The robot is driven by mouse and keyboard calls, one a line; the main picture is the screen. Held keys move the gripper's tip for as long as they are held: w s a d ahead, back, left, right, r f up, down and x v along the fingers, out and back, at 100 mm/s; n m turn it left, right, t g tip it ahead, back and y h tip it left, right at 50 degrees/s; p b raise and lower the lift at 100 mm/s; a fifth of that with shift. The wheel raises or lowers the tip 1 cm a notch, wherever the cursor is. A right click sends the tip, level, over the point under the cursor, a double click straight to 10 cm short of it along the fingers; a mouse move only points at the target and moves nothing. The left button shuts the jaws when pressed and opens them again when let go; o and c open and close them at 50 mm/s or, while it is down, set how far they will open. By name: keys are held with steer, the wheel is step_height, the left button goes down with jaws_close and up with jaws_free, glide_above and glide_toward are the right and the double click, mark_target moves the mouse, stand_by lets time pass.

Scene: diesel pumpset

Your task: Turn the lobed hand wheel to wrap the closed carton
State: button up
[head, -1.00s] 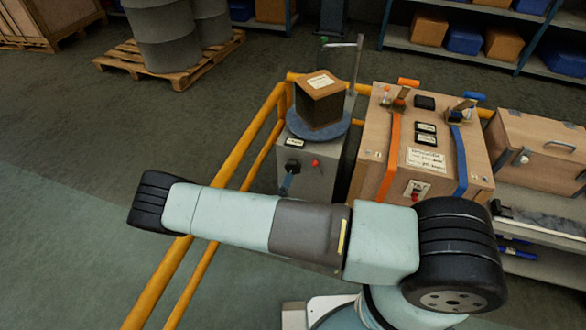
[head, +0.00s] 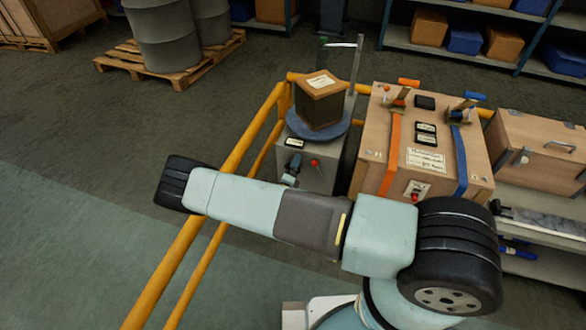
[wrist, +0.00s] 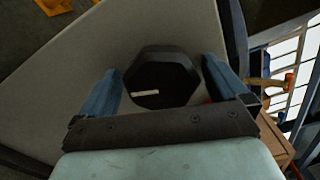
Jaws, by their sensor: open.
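The closed carton (head: 321,104), brown with a white label on top, stands on a round blue turntable (head: 330,136) on a grey cabinet (head: 322,177). The lobed hand wheel (wrist: 162,80) is black with a pale mark and sits on the cabinet's front. In the wrist view it lies between the two blue fingers of my gripper (wrist: 163,72), with gaps on both sides. My gripper is open and no contact shows. In the head view, a blue finger shows by the cabinet front; my arm hides the rest.
A red button (head: 314,162) is right of the wheel. A yellow rail (head: 236,160) runs along the left. A wooden case (head: 377,155) with orange and blue straps stands close on the right.

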steer(key=shift+c, duration=0.4)
steer(key=c, duration=0.9)
steer(key=m, duration=0.6)
steer(key=shift+f+m, duration=0.1)
steer(key=shift+m, duration=0.3)
steer(key=m, duration=0.6)
steer(key=shift+s+f, duration=0.1)
